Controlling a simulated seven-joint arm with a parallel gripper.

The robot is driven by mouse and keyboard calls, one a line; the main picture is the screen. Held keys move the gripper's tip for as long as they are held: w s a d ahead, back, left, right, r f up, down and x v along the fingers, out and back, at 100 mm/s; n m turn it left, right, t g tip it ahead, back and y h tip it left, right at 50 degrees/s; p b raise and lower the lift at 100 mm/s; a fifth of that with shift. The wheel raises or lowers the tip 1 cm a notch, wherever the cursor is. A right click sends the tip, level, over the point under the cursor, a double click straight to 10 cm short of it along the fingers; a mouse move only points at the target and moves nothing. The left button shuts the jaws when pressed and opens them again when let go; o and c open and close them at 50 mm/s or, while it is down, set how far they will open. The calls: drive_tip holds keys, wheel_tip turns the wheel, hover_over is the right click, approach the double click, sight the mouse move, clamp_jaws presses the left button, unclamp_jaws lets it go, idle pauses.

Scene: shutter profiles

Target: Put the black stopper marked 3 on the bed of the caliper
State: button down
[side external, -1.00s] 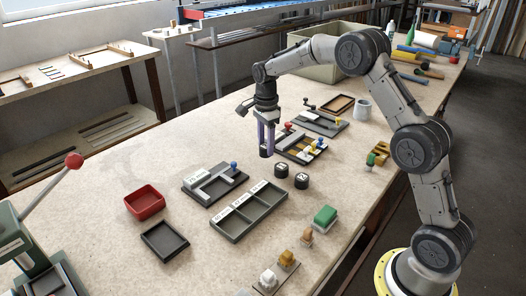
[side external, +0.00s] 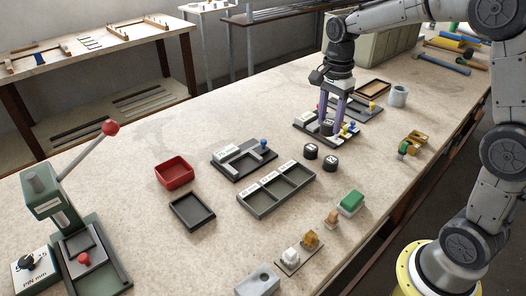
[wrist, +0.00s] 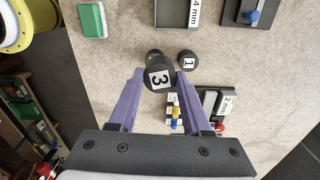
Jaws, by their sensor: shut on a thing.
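The black stopper marked 3 (wrist: 158,76) is between my gripper's fingertips (wrist: 160,74), its white label facing the wrist camera. In the side view my gripper (side external: 332,122) is shut on this stopper (side external: 327,129), in front of a dark fixture (side external: 303,124) with yellow and blue knobs. That fixture shows in the wrist view (wrist: 212,103) with a "2 mm" label. I cannot tell for certain which fixture is the caliper, or the stopper's height above the surface.
Two other black stoppers (side external: 310,151) (side external: 331,162) stand on the table; one is marked 1 (wrist: 187,61). A three-compartment tray (side external: 276,190), a red bin (side external: 174,171), a dark tray (side external: 192,212) and a green block (side external: 350,203) lie nearby. A lever press (side external: 80,250) stands at left.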

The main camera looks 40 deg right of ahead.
drive_tip(key=w+a+r+n, duration=0.1)
drive_tip(key=w+a+n, duration=0.1)
drive_tip(key=a+n, duration=1)
drive_tip(key=shift+m, duration=0.5)
drive_tip(key=w+a+f, duration=0.1)
drive_tip(key=w+f, duration=0.2)
drive_tip(key=w, duration=0.1)
drive_tip(key=w+a+f, duration=0.1)
drive_tip(key=w+f, duration=0.2)
drive_tip(key=w, duration=0.1)
drive_tip(key=w+a+f, duration=0.1)
drive_tip(key=w+f, duration=0.2)
drive_tip(key=w, duration=0.2)
drive_tip(key=shift+a+f, duration=0.15)
drive_tip(key=shift+a, duration=0.15)
drive_tip(key=shift+w+f, duration=0.2)
drive_tip(key=shift+f, duration=0.05)
drive_tip(key=shift+w+f, duration=0.1)
drive_tip(key=shift+f, duration=1.45)
drive_tip(key=shift+f, duration=0.1)
drive_tip(key=c, duration=0.6)
unclamp_jaws()
